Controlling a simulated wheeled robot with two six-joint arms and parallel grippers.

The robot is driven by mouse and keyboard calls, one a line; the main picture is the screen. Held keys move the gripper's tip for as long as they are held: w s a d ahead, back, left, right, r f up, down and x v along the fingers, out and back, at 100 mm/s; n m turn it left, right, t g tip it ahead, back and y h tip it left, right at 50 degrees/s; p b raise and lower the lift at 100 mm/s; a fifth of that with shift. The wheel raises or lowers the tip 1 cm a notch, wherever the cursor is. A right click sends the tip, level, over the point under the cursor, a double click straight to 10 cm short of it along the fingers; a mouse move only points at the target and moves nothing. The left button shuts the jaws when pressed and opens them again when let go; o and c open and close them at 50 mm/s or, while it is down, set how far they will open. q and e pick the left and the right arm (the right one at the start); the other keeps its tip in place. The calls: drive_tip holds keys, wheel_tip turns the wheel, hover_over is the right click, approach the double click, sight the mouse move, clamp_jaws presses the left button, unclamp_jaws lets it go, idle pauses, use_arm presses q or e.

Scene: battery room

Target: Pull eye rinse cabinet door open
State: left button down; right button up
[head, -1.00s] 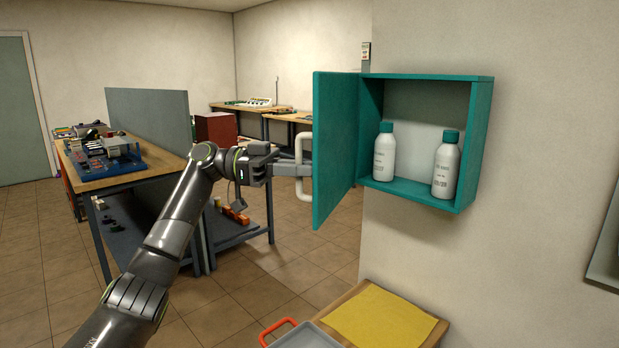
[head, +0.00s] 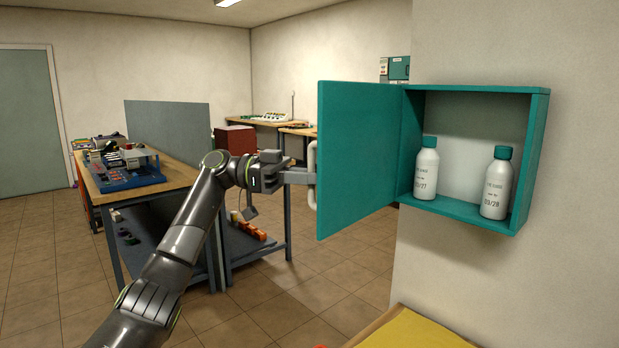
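The teal eye rinse cabinet (head: 470,209) hangs on the wall at the right. Its door (head: 360,160) stands wide open, swung out to the left on its left-hand hinge side. A white bar handle (head: 312,192) sits on the door's far face near its free edge, partly hidden by the door. My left gripper (head: 306,177) reaches the handle from the left, and its fingers appear shut on it; the fingertips are partly hidden. Two white bottles with teal caps, the left one (head: 426,172) and the right one (head: 496,186), stand upright inside. My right gripper is out of view.
A workbench (head: 170,182) with devices and a grey divider panel (head: 168,132) stands behind my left arm. Open tiled floor (head: 330,280) lies below the door.

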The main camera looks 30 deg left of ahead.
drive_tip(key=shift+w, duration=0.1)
use_arm(q)
drive_tip(key=c, duration=1.8)
unclamp_jaws()
drive_tip(key=shift+w, duration=0.1)
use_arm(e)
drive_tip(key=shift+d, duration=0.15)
use_arm(q)
drive_tip(key=shift+a, duration=0.2)
drive_tip(key=s+a+b, duration=0.1)
drive_tip(key=s+a, duration=0.2)
drive_tip(key=a, duration=1.3)
drive_tip(key=shift+a, duration=0.35)
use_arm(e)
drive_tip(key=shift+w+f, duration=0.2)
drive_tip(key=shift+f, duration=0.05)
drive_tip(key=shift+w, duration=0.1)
